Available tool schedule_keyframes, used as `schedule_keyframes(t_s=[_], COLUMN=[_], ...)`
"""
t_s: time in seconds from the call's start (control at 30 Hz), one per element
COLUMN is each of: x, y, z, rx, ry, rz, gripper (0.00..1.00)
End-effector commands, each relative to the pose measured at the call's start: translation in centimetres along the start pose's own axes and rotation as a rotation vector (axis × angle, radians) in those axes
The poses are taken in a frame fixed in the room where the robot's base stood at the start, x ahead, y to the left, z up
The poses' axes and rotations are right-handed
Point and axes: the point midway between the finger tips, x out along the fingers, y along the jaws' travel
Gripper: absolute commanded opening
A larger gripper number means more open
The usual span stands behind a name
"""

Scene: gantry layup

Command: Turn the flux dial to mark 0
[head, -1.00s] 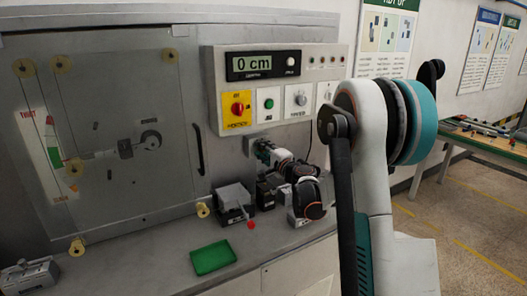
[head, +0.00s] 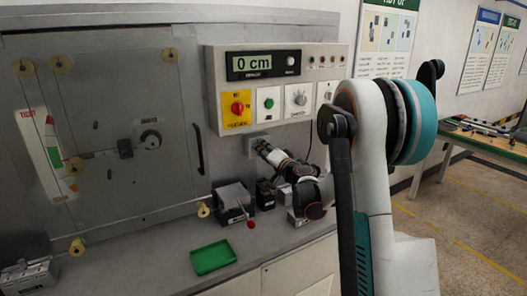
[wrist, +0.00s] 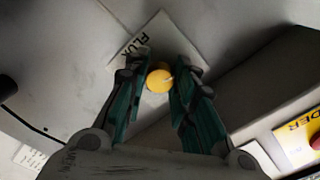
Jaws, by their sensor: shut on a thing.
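The flux dial (wrist: 157,82) is a round yellow knob on a pale plate lettered FLUX (wrist: 136,45) in the wrist view. In the head view my gripper (head: 262,147) reaches the wall just below the control panel and hides the dial from sight.
The control panel (head: 216,92) hangs just above my gripper, with a "0 cm" display (head: 252,65), a red knob on yellow (head: 238,108) and a green button (head: 268,103). A green tray (head: 213,257) and a dark grey box (head: 232,202) stand on the bench below.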

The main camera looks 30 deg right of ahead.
Motion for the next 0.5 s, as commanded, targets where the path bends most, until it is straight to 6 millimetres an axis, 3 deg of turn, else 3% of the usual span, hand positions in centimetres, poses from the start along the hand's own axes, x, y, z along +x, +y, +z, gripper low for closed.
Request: schedule_keyframes(t_s=[0.43, 0.47, 0.5], x=[-0.06, -0.06, -0.06], y=[0.06, 0.07, 0.06], z=[0.11, 0.11, 0.11], rx=[-0.014, -0.014, -0.014], ry=[-0.001, -0.001, -0.001], rz=[0.0, 0.0, 0.0], gripper=[0.0, 0.27, 0.36])
